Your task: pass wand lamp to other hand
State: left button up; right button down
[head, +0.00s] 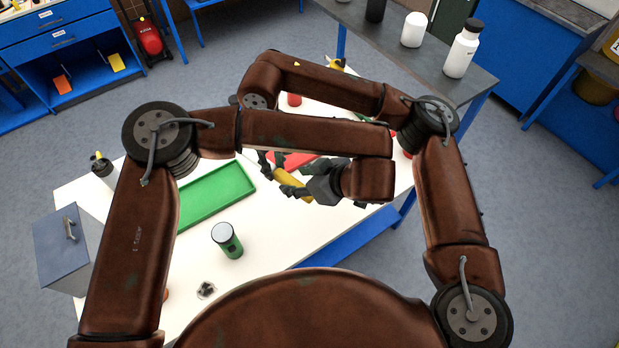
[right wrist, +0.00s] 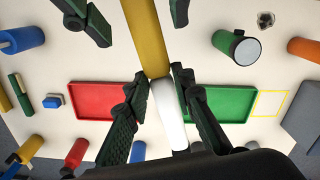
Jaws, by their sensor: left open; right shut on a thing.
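The wand lamp has a yellow body (right wrist: 150,38) and a white end (right wrist: 170,110). In the right wrist view my right gripper (right wrist: 158,84) is shut on it near where yellow meets white. My left gripper (right wrist: 138,28) is open, with its fingers on either side of the yellow body and a gap on the left. In the head view the yellow body (head: 288,178) lies tilted above the table, at my left gripper (head: 298,190). My right gripper (head: 268,166) is mostly hidden behind my left forearm there.
Below are a green tray (head: 212,196) and a red tray (right wrist: 88,100) on the white table (head: 270,235). A yellow outline (right wrist: 270,90) marks the table.

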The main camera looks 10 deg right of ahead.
aim_at(292, 180)
pick_arm(q)
jog(key=shift+x, duration=1.85)
jog(key=shift+c, duration=0.2)
grip_shut()
pick_arm(e)
jog(key=c, duration=1.6)
grip_release()
jog(key=shift+r, duration=0.15)
